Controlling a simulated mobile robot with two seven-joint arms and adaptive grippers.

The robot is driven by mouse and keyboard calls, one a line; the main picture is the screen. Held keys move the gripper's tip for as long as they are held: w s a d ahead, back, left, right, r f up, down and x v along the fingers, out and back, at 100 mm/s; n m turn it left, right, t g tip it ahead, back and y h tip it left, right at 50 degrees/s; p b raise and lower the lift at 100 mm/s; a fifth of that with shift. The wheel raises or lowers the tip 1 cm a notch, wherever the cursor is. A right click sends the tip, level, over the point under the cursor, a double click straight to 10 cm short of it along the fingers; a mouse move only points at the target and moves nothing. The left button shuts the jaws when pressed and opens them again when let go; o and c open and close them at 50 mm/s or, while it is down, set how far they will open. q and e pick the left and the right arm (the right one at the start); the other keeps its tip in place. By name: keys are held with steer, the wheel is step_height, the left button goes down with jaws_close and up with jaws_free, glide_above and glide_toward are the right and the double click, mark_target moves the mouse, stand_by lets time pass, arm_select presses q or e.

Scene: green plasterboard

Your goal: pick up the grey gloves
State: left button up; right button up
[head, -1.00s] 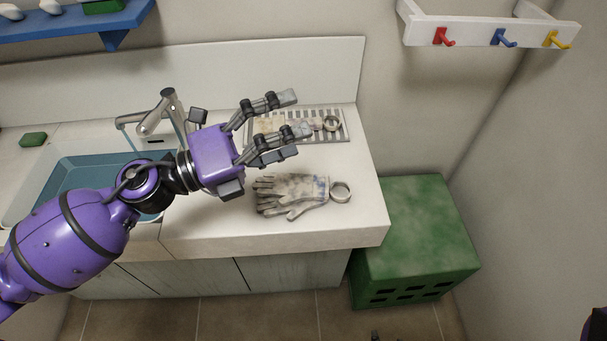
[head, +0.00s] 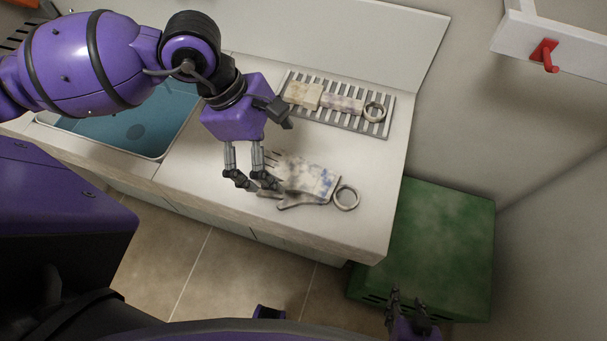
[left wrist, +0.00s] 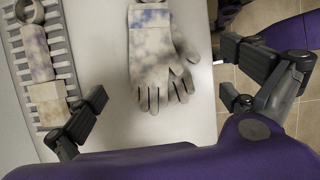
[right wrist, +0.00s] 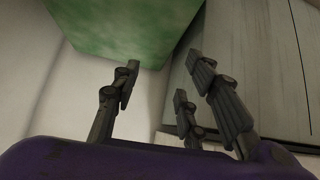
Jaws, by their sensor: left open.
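The grey gloves (head: 312,182), stained and with bluish patches near the cuff, lie flat on the counter. They also show in the left wrist view (left wrist: 152,58), fingers toward the gripper. My left gripper (head: 256,183) is open and empty, at the finger end of the gloves in the head view.
A metal ring (head: 346,198) lies beside the glove cuffs. Behind, a slatted rack (head: 310,119) holds a beige block (head: 303,95), a stained piece (head: 342,103) and another ring (head: 375,112). The sink (head: 140,130) is at left. A green box (head: 440,240) stands right of the counter.

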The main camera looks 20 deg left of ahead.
mark_target(293, 181)
arm_select(q)
steer(key=shift+s+f, duration=0.3)
steer(key=shift+f, duration=0.15)
steer(key=shift+x, duration=0.9)
steer(key=x, duration=0.3)
steer(key=shift+d+f+p, duration=0.25)
steer(key=shift+p, duration=0.15)
steer(key=shift+s+d+f, duration=0.1)
steer(key=shift+d+f, duration=0.05)
steer(key=shift+f, duration=0.4)
steer(key=c, duration=1.1)
arm_select(e)
steer(key=shift+s+a+r, duration=0.3)
steer(key=shift+s+a, duration=0.1)
steer(key=shift+a, duration=0.05)
arm_select(q)
steer(key=shift+r, duration=0.1)
